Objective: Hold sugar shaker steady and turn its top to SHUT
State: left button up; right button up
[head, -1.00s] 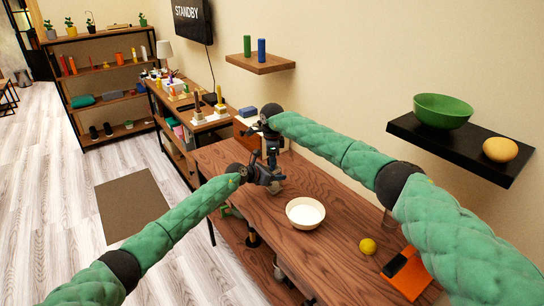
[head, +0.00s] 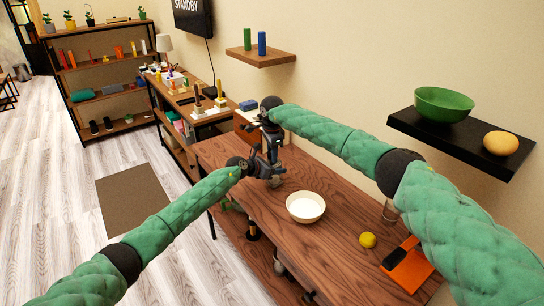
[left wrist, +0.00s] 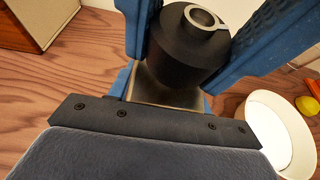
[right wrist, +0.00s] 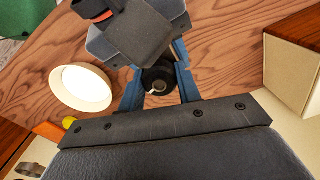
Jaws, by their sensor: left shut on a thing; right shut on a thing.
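The sugar shaker shows in the left wrist view as a dark cylinder (left wrist: 185,55) with a pale ring on its top, between the blue fingers of my left gripper (left wrist: 185,40). In the right wrist view its round dark top (right wrist: 155,80) sits between the fingers of my right gripper (right wrist: 157,85). In the head view my left gripper (head: 265,170) and my right gripper (head: 270,140) meet over the wooden table, the right one above, and hide most of the shaker. Both are shut on it. I cannot read any SHUT mark.
A white bowl (head: 305,207) stands close to the grippers on the table (head: 335,245). A yellow ball-like fruit (head: 367,240) and an orange board (head: 408,268) lie nearer. A tan box (right wrist: 290,75) stands beside the grippers. A black wall shelf (head: 460,145) hangs at right.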

dwell(0.4)
jog(key=shift+n, duration=1.8)
jog(key=shift+n+g, duration=0.3)
jog(key=shift+n, duration=1.4)
